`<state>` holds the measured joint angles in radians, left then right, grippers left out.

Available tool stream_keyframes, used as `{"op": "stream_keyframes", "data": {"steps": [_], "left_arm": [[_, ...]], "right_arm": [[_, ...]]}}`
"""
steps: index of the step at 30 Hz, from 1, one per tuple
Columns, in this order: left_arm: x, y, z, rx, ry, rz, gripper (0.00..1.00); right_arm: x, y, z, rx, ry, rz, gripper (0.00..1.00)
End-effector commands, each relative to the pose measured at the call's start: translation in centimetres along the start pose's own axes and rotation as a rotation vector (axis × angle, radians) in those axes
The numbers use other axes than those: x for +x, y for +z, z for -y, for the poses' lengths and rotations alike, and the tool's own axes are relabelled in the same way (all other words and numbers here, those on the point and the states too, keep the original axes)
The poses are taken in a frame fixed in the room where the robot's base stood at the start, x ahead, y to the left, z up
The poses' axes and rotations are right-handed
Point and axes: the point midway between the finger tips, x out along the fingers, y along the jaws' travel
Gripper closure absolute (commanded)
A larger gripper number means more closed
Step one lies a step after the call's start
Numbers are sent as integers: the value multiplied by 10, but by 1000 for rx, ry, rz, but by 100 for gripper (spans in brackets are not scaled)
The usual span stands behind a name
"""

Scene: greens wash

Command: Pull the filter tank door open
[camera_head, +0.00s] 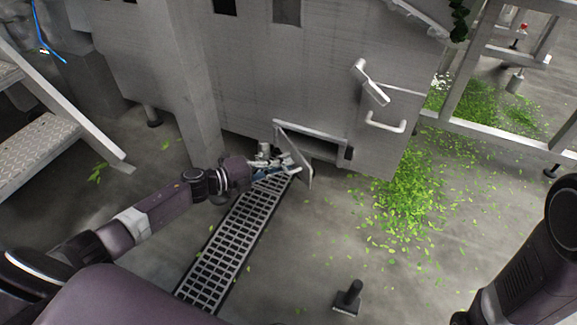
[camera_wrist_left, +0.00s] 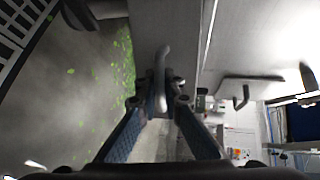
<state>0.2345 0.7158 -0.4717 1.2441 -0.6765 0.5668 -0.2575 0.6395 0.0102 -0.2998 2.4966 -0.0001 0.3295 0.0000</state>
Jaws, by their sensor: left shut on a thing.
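The filter tank door (camera_head: 301,158) is a small grey panel low on the large grey metal housing. It stands swung out from the housing, with a dark opening (camera_head: 322,149) beside it. My left gripper (camera_head: 286,162) is at the door's left face, low near the floor. In the left wrist view, my left gripper's fingers (camera_wrist_left: 161,100) are shut on the grey door handle (camera_wrist_left: 161,68). The gripper hides part of the handle in the head view. My right arm shows at the lower right, but its gripper is out of view.
A floor drain grate (camera_head: 232,240) runs below my left arm. Green leaf scraps (camera_head: 405,195) lie on the floor to the right. A short black post (camera_head: 348,298) stands at the front. Metal steps (camera_head: 40,130) are at the left. Another handle (camera_head: 386,125) is right of the opening.

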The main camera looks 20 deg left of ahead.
Motion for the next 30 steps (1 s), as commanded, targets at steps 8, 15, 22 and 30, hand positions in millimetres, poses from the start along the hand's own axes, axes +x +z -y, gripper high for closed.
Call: {"op": "stream_keyframes", "data": {"steps": [8, 15, 22, 30], "left_arm": [[-3, 0, -2, 5, 2, -29, 100], [-3, 0, -2, 5, 2, -28, 100], [-3, 0, -2, 5, 2, -28, 74], [-5, 1, -1, 5, 1, -27, 74]], "right_arm": [[5, -9, 1, -1, -3, -26, 100], [5, -7, 1, -1, -3, -23, 100], [4, -3, 1, 0, -2, -14, 100], [2, -3, 0, 1, 5, -10, 100]]}}
